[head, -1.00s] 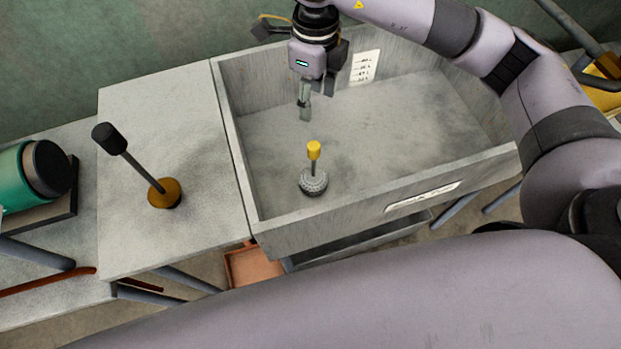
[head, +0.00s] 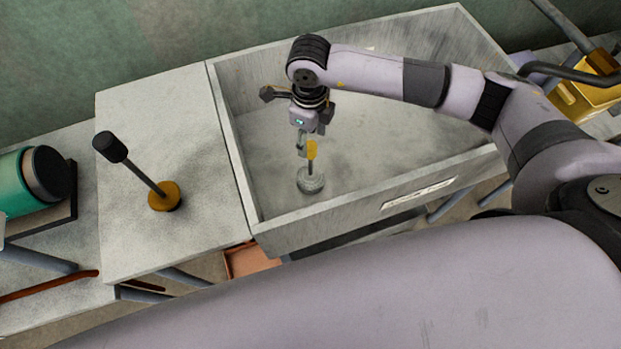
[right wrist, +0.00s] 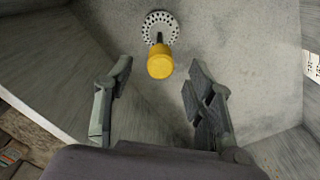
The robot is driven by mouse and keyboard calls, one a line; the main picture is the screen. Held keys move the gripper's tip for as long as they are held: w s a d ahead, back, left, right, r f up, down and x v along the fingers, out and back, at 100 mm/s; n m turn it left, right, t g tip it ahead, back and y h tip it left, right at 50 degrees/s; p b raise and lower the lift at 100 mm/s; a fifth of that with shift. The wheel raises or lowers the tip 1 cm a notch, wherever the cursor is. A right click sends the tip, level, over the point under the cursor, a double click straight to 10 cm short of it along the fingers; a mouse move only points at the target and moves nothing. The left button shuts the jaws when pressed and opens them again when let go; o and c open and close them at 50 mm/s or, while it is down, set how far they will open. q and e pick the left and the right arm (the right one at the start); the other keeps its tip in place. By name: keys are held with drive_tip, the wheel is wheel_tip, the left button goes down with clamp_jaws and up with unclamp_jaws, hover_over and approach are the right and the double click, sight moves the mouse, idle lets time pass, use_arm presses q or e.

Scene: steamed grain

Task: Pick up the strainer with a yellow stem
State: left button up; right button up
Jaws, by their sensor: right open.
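The strainer with a yellow stem top (head: 311,182) stands upright on the floor of the grey bin in the head view. Its round perforated base is pale grey, with a dark shaft and a yellow cap. It also shows in the right wrist view (right wrist: 160,62), ahead of the fingers. My right gripper (head: 303,148) is just above and beside the yellow cap. In the right wrist view its two fingers (right wrist: 161,92) are apart, with nothing between them; the cap lies just beyond the fingertips, roughly centred. My left gripper is not in view.
The grey bin (head: 330,217) has raised walls around the strainer. On the grey table (head: 205,225) to its left stands a black-handled tool with an orange-brown base (head: 164,196). A green cylinder (head: 14,190) lies farther left. The bin floor right of the strainer is clear.

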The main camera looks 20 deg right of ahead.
sight(311, 145)
drive_tip(key=shift+f+p, duration=0.55)
drive_tip(key=shift+f, duration=1.75)
drive_tip(key=shift+c, duration=0.2)
drive_tip(key=shift+d, duration=0.1)
clamp_jaws()
drive_tip(key=shift+r, duration=0.1)
